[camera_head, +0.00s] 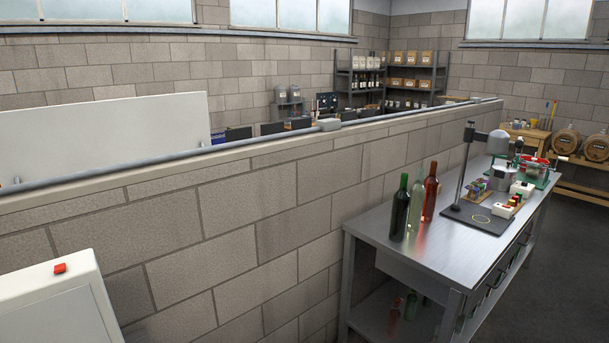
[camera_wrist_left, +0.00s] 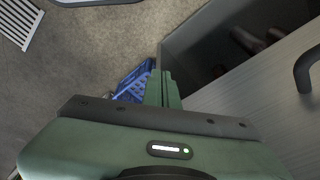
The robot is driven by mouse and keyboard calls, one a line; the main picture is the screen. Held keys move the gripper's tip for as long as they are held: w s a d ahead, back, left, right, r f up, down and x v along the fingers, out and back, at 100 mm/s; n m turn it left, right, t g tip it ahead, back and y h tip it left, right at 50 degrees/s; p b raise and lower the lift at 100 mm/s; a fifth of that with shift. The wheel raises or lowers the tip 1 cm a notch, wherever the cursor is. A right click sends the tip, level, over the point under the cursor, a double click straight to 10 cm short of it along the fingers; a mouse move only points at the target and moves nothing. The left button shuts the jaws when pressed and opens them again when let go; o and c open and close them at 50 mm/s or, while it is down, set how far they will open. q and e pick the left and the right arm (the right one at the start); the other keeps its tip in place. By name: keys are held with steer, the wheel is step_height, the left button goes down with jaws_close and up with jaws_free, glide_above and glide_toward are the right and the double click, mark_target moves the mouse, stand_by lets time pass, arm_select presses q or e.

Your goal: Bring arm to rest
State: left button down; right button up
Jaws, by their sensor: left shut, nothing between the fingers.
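My left gripper (camera_wrist_left: 163,88) shows in the left wrist view, with its green fingers shut together and nothing between them. It points down past a grey cabinet or drawer front, over the speckled floor. No arm or gripper of mine shows in the head view. My right gripper is in neither view.
In the head view a steel workbench (camera_head: 372,222) with bottles stands against a block wall (camera_head: 250,230). A white unit with a red button (camera_head: 60,268) is at lower left. In the wrist view, a blue crate (camera_wrist_left: 133,80) is behind the fingers and a dark handle (camera_wrist_left: 307,70) at right.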

arm_select(q)
steer(key=s+a+f+g+b, duration=0.1)
steer(key=s+a+f+b, duration=0.1)
steer(key=s+f, duration=1.5)
step_height(320, 180, down, 3)
steer(key=shift+s+a, duration=0.15)
steer(key=shift+a, duration=0.4)
